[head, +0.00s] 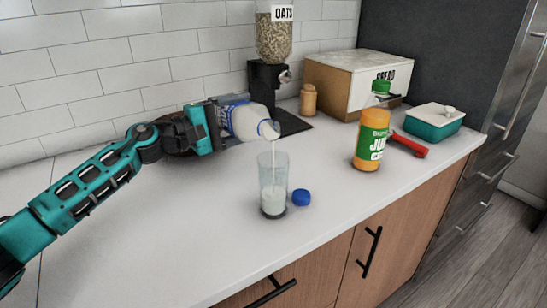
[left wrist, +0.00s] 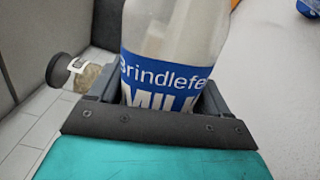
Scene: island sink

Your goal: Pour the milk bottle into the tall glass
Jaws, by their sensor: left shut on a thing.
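My left gripper (head: 222,121) is shut on the milk bottle (head: 247,122) and holds it tipped over, mouth to the right and slightly down. A thin stream of milk falls from its mouth into the tall glass (head: 273,180). The glass stands upright on the white counter with milk in its lower part. In the left wrist view, the bottle (left wrist: 172,35) with its blue label sits between the fingers of my gripper (left wrist: 165,100). The blue cap (head: 301,197) lies on the counter just right of the glass. My right gripper is not in view.
A juice bottle (head: 371,138) stands right of the glass, with a red-handled tool (head: 409,145) behind it. A bread box (head: 345,85), a teal butter dish (head: 434,120), a small wooden shaker (head: 308,100) and an oats dispenser (head: 273,45) stand behind. The front left counter is clear.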

